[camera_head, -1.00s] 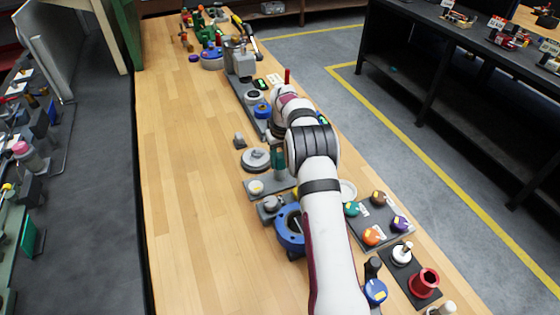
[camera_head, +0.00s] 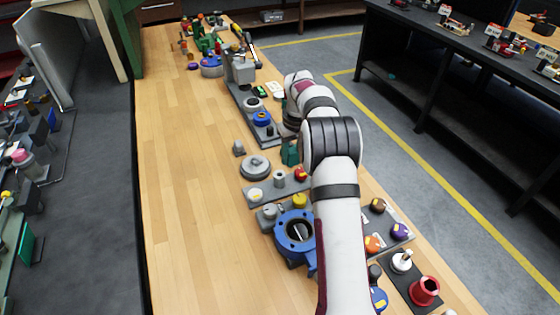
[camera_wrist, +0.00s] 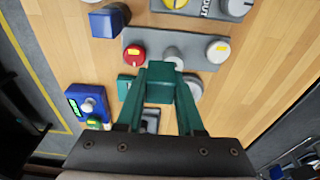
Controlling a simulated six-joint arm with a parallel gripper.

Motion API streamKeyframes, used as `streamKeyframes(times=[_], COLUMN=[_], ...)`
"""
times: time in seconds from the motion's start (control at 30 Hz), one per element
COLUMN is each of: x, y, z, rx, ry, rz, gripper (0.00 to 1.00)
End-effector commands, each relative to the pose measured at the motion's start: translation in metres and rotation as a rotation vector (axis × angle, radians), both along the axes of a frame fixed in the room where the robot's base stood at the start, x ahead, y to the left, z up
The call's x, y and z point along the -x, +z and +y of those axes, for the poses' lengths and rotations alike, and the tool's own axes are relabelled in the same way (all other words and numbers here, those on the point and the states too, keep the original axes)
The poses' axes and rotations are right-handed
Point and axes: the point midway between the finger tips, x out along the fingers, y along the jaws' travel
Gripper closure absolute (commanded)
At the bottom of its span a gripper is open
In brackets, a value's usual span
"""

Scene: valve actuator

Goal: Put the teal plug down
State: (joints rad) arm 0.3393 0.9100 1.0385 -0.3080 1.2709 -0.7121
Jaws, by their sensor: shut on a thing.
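In the wrist view my gripper (camera_wrist: 160,72) has its two teal-green fingers closed on the teal plug (camera_wrist: 160,88), a blocky piece between the fingertips. Plug and fingers are close in colour, so the border between them is hard to tell. In the head view a teal part (camera_head: 290,153) shows under my arm, just beyond the grey plate (camera_head: 268,191); I cannot tell whether it is finger or plug. That plate carries a white plug (camera_head: 256,194), a grey post (camera_head: 279,178) and a red plug (camera_head: 300,173). The post also shows in the wrist view (camera_wrist: 175,54).
A grey round flange (camera_head: 255,167) lies on the wooden bench left of my gripper. A blue valve body (camera_head: 296,236) and a yellow knob (camera_head: 300,200) stand nearer. Dark plates with knobs, including a purple one (camera_head: 400,231), lie right. The bench's left half is clear.

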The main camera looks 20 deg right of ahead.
Motion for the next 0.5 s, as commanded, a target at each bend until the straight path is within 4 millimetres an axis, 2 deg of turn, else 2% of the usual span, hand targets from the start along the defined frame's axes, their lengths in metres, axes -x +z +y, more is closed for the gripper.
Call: streamKeyframes(times=[0.1, 0.23, 0.5], x=[0.022, 0.042, 0.058], y=[0.019, 0.035, 0.048], z=[-0.022, -0.041, -0.055], rx=[0.000, 0.001, 0.000], ry=[-0.005, -0.003, -0.001], rz=[-0.002, -0.002, 0.000], gripper=[1.00, 1.00, 1.00])
